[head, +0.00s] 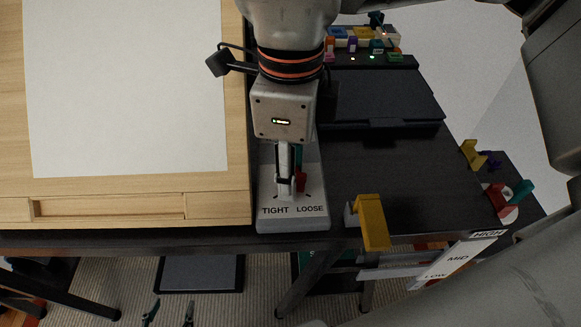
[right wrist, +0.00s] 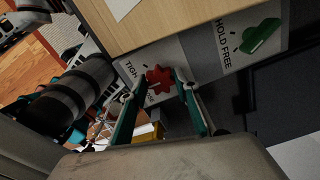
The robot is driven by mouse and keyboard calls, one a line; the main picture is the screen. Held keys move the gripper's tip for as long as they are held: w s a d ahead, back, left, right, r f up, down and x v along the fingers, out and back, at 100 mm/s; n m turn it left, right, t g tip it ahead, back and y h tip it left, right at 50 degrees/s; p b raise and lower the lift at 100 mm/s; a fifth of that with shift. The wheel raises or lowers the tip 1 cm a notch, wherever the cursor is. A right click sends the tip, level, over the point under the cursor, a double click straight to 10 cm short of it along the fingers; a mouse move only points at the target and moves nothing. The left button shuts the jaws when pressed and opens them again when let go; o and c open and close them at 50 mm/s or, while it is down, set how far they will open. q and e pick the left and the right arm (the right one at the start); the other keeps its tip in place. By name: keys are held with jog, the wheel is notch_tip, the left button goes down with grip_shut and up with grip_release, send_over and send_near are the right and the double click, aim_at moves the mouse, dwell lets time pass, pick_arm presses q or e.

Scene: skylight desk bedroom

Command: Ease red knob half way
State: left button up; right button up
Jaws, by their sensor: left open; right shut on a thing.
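The red knob (head: 301,181) sits on a grey panel (head: 291,223) marked TIGHT and LOOSE at the board's right side. My right gripper (head: 291,178) reaches down over it and is shut on it, hiding much of it in the head view. In the right wrist view the red star-shaped knob (right wrist: 159,80) shows between the two green-edged fingers (right wrist: 157,84), beside the TIGHT label. My left gripper (head: 171,309) is open and empty at the lower left, below the desk edge.
A wooden board (head: 120,198) with white paper (head: 125,85) fills the left. A yellow lever (head: 373,225) stands right of the panel, near a HIGH, MID, LOW scale (head: 458,258). A green knob (right wrist: 261,36) marked HOLD and FREE is nearby. A dark flat case (head: 380,97) lies behind.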

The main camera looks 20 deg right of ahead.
jog(key=shift+n, duration=0.3)
jog(key=o, duration=1.1)
jog(key=shift+r, duration=0.1)
notch_tip(320, 180, up, 12)
jog(key=shift+s, duration=0.1)
dwell(0.4)
